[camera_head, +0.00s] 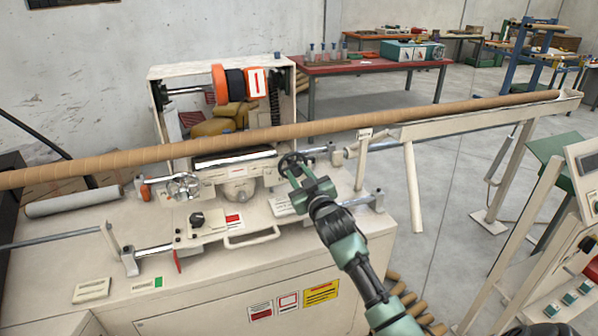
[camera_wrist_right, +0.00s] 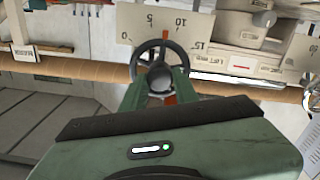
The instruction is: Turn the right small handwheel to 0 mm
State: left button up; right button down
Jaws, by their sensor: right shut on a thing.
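The right small handwheel (camera_head: 293,162) is a dark spoked wheel on the winder's carriage. My right gripper (camera_head: 303,178) is at it from the front, its fingers shut on the wheel. In the right wrist view the dark rim of the handwheel (camera_wrist_right: 160,46) shows between and above the green fingers of the gripper (camera_wrist_right: 158,84). Behind it is a pale scale plate (camera_wrist_right: 130,20) marked 0, 5, 10 and 15. A red pointer (camera_wrist_right: 165,34) stands between 5 and 10. The fingers hide the lower part of the wheel. My left gripper is not in view.
Another small handwheel (camera_head: 184,186), light metal, sits to the left on the carriage. A long brown tube (camera_head: 110,160) runs across behind the handwheels, onto a pale support rail (camera_head: 480,118) at right. A red-topped table (camera_head: 375,65) stands behind.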

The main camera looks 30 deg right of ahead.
jog(key=n+p, duration=0.1)
jog(key=n, duration=0.4)
jog(key=shift+n+p, duration=0.3)
jog(key=n, duration=0.3)
jog(key=shift+a+p, duration=0.1)
jog(key=shift+p, duration=0.2)
jog(key=shift+f+n, duration=0.1)
jog(key=shift+n, duration=1.6)
jog(key=c, duration=1.1)
grip_release()
jog(key=v, duration=0.7)
jog(key=shift+s+a+b, duration=0.1)
jog(key=shift+s+b, duration=0.25)
